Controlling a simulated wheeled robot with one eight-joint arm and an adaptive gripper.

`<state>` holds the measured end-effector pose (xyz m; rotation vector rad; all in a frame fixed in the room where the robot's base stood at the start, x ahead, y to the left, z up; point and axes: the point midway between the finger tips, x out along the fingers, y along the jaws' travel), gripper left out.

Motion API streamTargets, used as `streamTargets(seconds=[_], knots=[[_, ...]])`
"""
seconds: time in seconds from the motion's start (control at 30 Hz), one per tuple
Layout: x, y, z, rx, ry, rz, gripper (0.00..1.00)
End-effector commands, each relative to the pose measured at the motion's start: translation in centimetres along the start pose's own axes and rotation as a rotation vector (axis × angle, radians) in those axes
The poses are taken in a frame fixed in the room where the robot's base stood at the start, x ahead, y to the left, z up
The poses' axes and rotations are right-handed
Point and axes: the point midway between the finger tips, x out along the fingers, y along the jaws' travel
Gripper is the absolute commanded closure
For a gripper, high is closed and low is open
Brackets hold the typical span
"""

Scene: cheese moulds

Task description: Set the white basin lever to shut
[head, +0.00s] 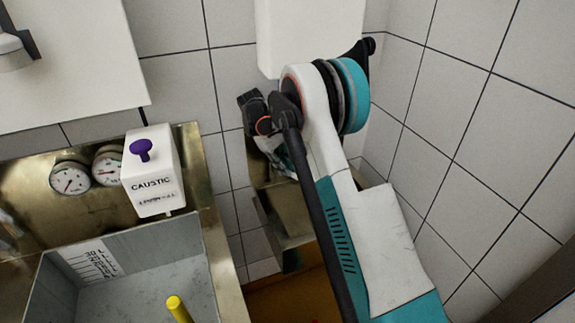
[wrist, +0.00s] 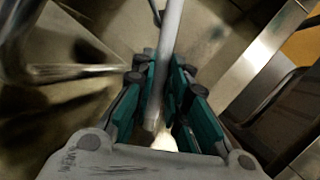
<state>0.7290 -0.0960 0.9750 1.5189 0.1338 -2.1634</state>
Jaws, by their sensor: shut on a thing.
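A pale, whitish rod, which looks like the white basin lever (wrist: 170,45), runs down between the teal fingers of my gripper (wrist: 163,75) in the wrist view. It has a rounded white end (wrist: 163,142) close to the palm. The fingers are closed on the rod from both sides. In the head view my own arm covers most of the gripper and the lever cannot be made out. The lever's pivot and any shut or open marking are not readable.
In the head view a grey basin (head: 140,265) with a yellow rod (head: 178,308) stands at lower left. Above it are two gauges (head: 88,172) and a white CAUSTIC box (head: 152,180) with a purple knob (head: 142,149). A tiled wall (head: 455,120) bounds the right.

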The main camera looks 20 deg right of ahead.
Motion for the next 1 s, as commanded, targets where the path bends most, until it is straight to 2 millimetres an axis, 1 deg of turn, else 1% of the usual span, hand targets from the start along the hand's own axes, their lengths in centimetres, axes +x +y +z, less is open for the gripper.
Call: streamTargets(seconds=[0.3,0.77,0.8,0.87,1.0], knots=[[-0.19,-0.64,-0.09,0.084,-0.017,-0.035,1.00],[-0.21,-0.73,-0.10,0.093,-0.018,-0.039,1.00],[-0.22,-0.73,-0.11,0.093,-0.018,-0.039,0.79],[-0.21,-0.73,-0.10,0.093,-0.018,-0.039,0.65],[-0.19,-0.71,-0.08,0.093,-0.019,-0.039,0.65]])
